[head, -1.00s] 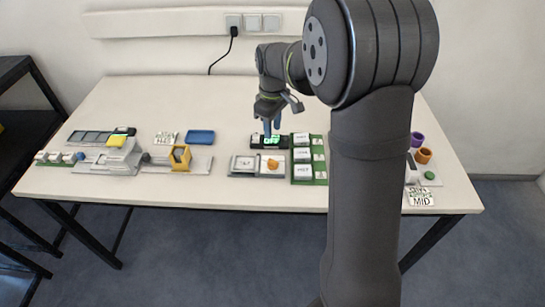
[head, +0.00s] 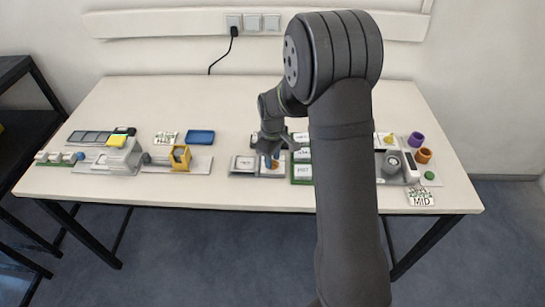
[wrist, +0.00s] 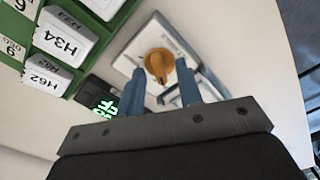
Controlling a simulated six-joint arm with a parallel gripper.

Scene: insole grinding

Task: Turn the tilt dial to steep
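The orange dial (wrist: 158,64) sits on a pale plate (wrist: 135,38) in the wrist view. I take it to be the tilt dial; its markings are not readable. My gripper (wrist: 160,68) is open and empty, its two blue fingers apart with the dial seen between their tips. Whether they touch it I cannot tell. In the head view my gripper (head: 270,160) is over the right part of the grey base (head: 243,173) and mostly hides the dial.
A green rack (wrist: 75,75) with labelled white blocks stands beside the base. A black box with a lit green display (wrist: 105,103) is close to the fingers. Other fixtures stand at the left, with a yellow holder (head: 180,157) and blue tray (head: 200,137). The table's front is clear.

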